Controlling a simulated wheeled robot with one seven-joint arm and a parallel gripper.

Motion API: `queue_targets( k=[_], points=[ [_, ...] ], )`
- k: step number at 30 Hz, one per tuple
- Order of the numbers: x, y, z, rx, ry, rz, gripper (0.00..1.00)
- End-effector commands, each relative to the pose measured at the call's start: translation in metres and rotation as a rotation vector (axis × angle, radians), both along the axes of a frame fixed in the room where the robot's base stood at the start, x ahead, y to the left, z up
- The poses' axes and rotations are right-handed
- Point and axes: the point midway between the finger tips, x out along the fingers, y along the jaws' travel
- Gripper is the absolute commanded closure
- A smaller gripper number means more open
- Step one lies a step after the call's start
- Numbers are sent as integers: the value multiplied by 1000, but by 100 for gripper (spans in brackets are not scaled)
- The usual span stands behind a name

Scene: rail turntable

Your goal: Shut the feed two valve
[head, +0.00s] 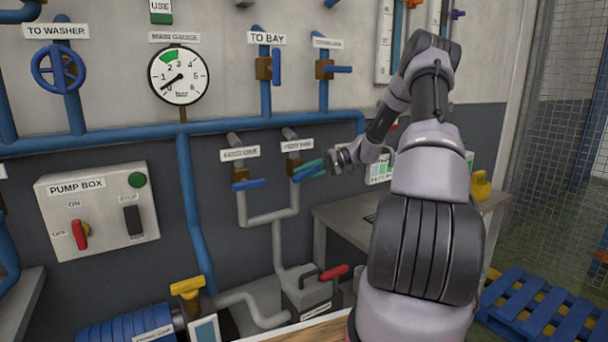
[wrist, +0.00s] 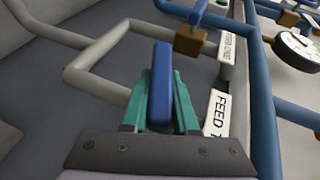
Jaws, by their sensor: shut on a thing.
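The feed two valve has a brass body (head: 295,164) under its white label (head: 298,145) on a grey pipe. Its blue lever points out to the right, toward my gripper. In the wrist view the blue lever (wrist: 160,88) stands between the teal fingers of my gripper (wrist: 161,100), which is shut on it. My gripper (head: 314,168) covers part of the lever in the head view. The label, reading FEED, shows partly in the wrist view (wrist: 217,112); my gripper hides the rest.
The feed one valve's blue lever (head: 248,184) is close on the left. A blue pipe (head: 230,126) runs above. The pump box (head: 97,211) is at left, a bench (head: 335,215) below my arm, and a grey box with a red handle (head: 334,273) lower down.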

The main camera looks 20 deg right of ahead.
Motion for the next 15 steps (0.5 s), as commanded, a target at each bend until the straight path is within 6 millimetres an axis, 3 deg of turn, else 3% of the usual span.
queue_targets(
  k=[15],
  points=[
    [0, -1, 0, 316, 61, -1, 100]
  ],
)
